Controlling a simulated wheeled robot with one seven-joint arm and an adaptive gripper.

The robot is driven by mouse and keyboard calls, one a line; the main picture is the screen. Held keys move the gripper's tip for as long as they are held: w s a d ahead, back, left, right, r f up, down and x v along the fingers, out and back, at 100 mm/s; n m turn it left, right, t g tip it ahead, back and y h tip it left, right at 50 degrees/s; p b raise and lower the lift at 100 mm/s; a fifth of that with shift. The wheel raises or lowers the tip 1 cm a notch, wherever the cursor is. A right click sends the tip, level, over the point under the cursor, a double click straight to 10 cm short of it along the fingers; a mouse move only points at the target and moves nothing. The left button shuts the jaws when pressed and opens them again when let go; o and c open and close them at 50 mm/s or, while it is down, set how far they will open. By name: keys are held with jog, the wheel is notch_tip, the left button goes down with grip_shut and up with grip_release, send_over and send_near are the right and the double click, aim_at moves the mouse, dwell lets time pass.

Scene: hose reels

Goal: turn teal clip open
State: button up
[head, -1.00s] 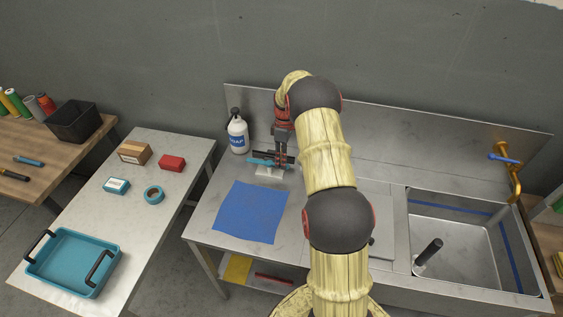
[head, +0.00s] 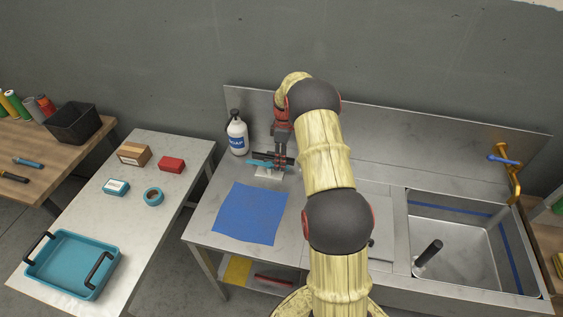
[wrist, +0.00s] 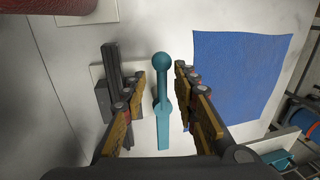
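The teal clip (wrist: 163,104) is a slim lever with a round knob at its far end. In the wrist view it lies lengthwise between the two fingers of my gripper (wrist: 160,72), with a gap on each side. The fingers are open around it and no contact shows. A dark bar (wrist: 113,75) on a pale base stands left of it, partly behind the left finger. In the head view the teal clip (head: 258,162) is small, beside my gripper (head: 281,168) at the back of the steel counter, and partly covered by the fingers.
A white soap bottle (head: 237,138) stands left of the clip by the back wall. A blue cloth (head: 250,213) lies flat in front. A sink (head: 455,245) with an orange tap (head: 513,180) is on the right. A side table (head: 150,210) holds a teal tray (head: 50,282).

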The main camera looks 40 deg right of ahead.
jog(key=shift+r, duration=0.1)
notch_tip(320, 180, up, 12)
jog(key=w+d, duration=0.1)
jog(key=shift+w+d+f, duration=0.2)
jog(key=shift+d, duration=0.2)
dwell(0.5)
